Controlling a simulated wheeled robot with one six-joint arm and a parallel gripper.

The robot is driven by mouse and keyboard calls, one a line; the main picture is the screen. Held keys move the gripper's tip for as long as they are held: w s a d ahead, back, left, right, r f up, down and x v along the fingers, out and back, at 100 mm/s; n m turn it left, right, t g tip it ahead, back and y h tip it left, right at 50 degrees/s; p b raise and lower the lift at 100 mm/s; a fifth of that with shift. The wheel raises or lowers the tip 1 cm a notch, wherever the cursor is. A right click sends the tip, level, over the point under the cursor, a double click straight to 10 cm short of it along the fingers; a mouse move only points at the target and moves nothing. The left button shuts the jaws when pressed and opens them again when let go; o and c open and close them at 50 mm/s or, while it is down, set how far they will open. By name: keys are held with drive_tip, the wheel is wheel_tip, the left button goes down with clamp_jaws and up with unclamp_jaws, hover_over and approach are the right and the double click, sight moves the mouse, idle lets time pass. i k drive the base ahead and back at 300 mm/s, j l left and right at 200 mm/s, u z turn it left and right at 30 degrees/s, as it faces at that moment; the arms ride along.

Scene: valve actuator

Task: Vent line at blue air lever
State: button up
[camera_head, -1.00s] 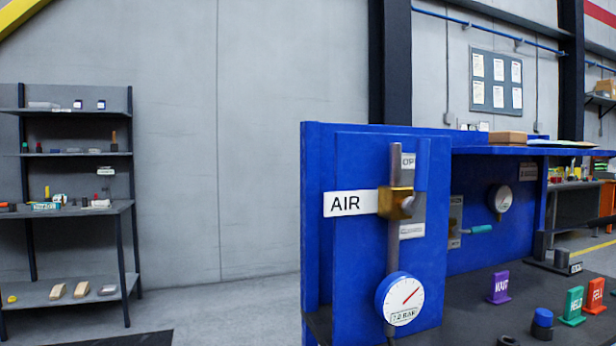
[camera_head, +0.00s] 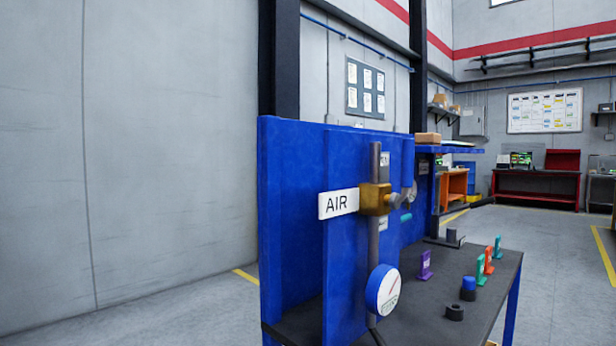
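The air station is a blue upright panel (camera_head: 290,200) with a white AIR label (camera_head: 338,203). Beside the label a brass valve body (camera_head: 375,198) sits on a vertical grey pipe. The blue air lever (camera_head: 408,165) is at the right of the valve, seen nearly edge-on, and appears upright. A round white gauge (camera_head: 384,290) is at the pipe's lower end; its needle points up and right, but its value is too small to read. My gripper is not in view.
The dark bench top (camera_head: 430,300) holds a purple tag (camera_head: 425,266), orange and green tags (camera_head: 480,268), a blue-capped cylinder (camera_head: 468,288) and a black ring (camera_head: 455,312). Open grey floor (camera_head: 560,270) lies to the right. A red workbench (camera_head: 537,190) stands far back.

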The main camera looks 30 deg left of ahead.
sight(408, 145)
drive_tip(key=i+l+u, duration=0.1)
drive_tip(key=u, duration=0.35)
drive_tip(key=l+u, duration=0.25)
drive_tip(key=u, duration=0.15)
drive_tip(key=i+l+u, duration=0.1)
drive_tip(key=l+u, duration=0.15)
drive_tip(key=u, duration=0.2)
drive_tip(key=l, duration=0.15)
